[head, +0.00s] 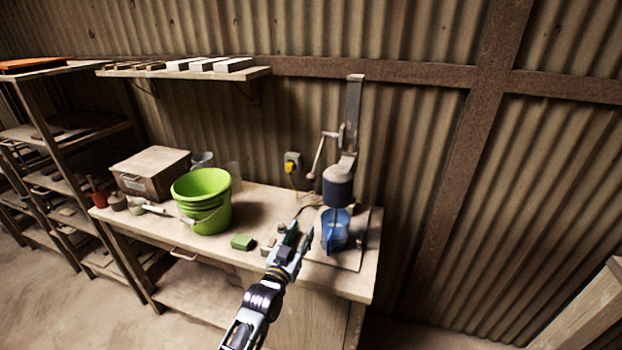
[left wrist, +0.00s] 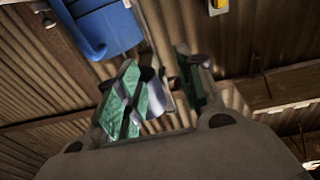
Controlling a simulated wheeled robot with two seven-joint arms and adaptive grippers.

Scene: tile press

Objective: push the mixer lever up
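The mixer (head: 338,188) stands at the right end of the workbench, with its dark motor head above a blue jug (head: 335,228). Its lever (head: 317,157) is a thin light rod with a knob at its lower end, slanting down to the left from a pivot on the post. My left gripper (head: 298,240) is in front of the jug and to its left, well below the lever. In the left wrist view the left gripper (left wrist: 165,88) has its green-padded fingers apart, with no held object visible. The jug (left wrist: 100,25) shows there at the upper left. My right gripper is out of view.
A green bucket (head: 203,200), a wooden box (head: 150,172) and a green sponge (head: 242,242) are on the workbench (head: 260,205). A shelf (head: 190,72) hangs above at left.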

